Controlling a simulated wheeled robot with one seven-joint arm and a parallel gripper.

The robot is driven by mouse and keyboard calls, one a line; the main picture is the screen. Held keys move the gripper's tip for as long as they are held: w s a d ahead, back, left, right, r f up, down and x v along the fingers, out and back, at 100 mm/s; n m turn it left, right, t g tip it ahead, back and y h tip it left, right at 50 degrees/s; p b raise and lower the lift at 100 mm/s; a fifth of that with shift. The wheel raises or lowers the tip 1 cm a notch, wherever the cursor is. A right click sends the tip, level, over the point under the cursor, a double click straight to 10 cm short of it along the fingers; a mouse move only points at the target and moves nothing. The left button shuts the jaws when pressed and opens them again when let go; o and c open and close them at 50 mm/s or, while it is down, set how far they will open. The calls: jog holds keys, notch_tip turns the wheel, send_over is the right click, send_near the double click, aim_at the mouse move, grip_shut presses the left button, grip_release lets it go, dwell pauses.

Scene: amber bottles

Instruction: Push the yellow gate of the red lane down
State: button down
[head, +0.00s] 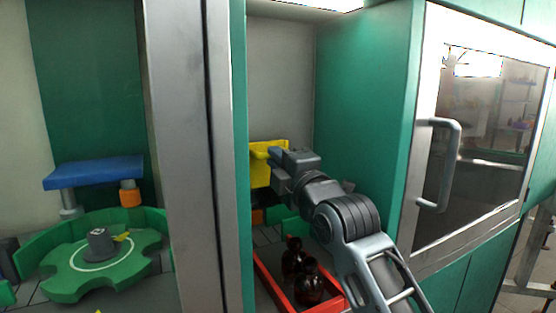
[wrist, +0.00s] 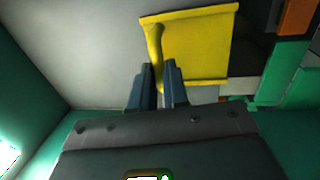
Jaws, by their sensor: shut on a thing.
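The yellow gate (head: 261,176) is a raised plate inside the green-sided cabinet, at the back of the red lane (head: 267,278). In the wrist view the gate (wrist: 205,50) fills the upper middle, with a rounded lip along its left edge. My gripper (head: 272,154) is at the gate's upper part in the head view. In the wrist view my gripper's blue-grey fingers (wrist: 159,68) are shut on the gate's lip, which runs down between them. The fingers hide the lip's lower end. Dark amber bottles (head: 310,282) stand in the red lane, below my arm.
A grey cabinet post (head: 180,150) stands left of the gate. Beyond it are a green notched wheel (head: 70,275) and a blue plate (head: 93,172). A green wall (head: 365,90) and a glass door with a handle (head: 450,165) are at right.

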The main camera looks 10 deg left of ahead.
aim_at(266, 167)
notch_tip(266, 167, down, 4)
jog(key=b, duration=0.4)
jog(key=shift+f, duration=0.25)
jog(key=shift+r, duration=0.1)
jog(key=c, duration=1.1)
grip_release()
jog(key=shift+d, duration=0.1)
jog(key=b+v, duration=0.2)
jog(key=v, duration=0.5)
jog(key=shift+s+d, duration=0.1)
jog(key=shift+s, duration=0.25)
